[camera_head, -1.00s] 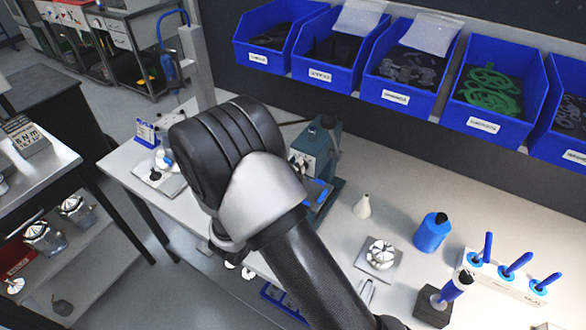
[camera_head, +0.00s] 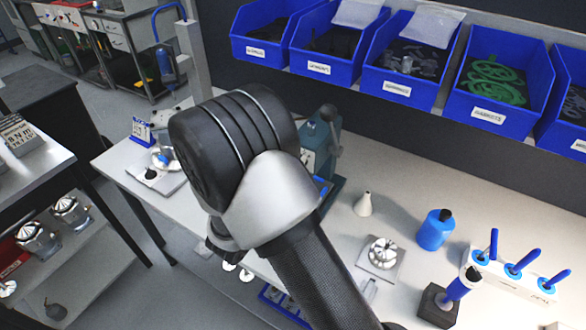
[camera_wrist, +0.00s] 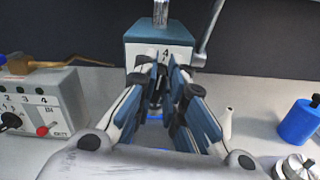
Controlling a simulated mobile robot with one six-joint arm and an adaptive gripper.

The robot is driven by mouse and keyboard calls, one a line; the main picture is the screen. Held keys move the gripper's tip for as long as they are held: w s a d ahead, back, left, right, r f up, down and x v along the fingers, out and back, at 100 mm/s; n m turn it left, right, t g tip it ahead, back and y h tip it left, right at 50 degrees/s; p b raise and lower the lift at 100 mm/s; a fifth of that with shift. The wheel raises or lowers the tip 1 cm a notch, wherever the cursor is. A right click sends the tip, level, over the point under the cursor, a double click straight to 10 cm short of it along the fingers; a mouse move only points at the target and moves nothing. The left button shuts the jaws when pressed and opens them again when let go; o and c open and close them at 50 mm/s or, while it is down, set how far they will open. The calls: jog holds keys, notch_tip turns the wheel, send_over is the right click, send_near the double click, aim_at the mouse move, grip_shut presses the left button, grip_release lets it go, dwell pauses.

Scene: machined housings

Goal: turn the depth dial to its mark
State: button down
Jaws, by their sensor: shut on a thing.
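The blue-grey press-like machine (camera_head: 318,135) stands on the bench behind my arm in the head view; my arm covers much of its front. In the wrist view the machine (camera_wrist: 160,47) is straight ahead, with a "4" on its face, a metal column on top and a lever at its right. My gripper (camera_wrist: 162,76) reaches to its front, the fingers close around a small dark part between them, which appears to be the depth dial (camera_wrist: 155,97). The fingers hide most of the dial, and I cannot make out its mark. The head view hides my gripper.
A control box (camera_wrist: 40,112) with a black knob and a red button is left of the machine. Blue bins (camera_head: 400,88) hang above.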

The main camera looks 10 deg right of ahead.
jog(key=shift+m+b, duration=0.3)
jog(key=shift+m, duration=0.2)
jog(key=c, duration=1.7)
grip_release()
jog(key=shift+o, duration=0.2)
jog(key=shift+s, duration=0.1)
jog(key=v, duration=1.2)
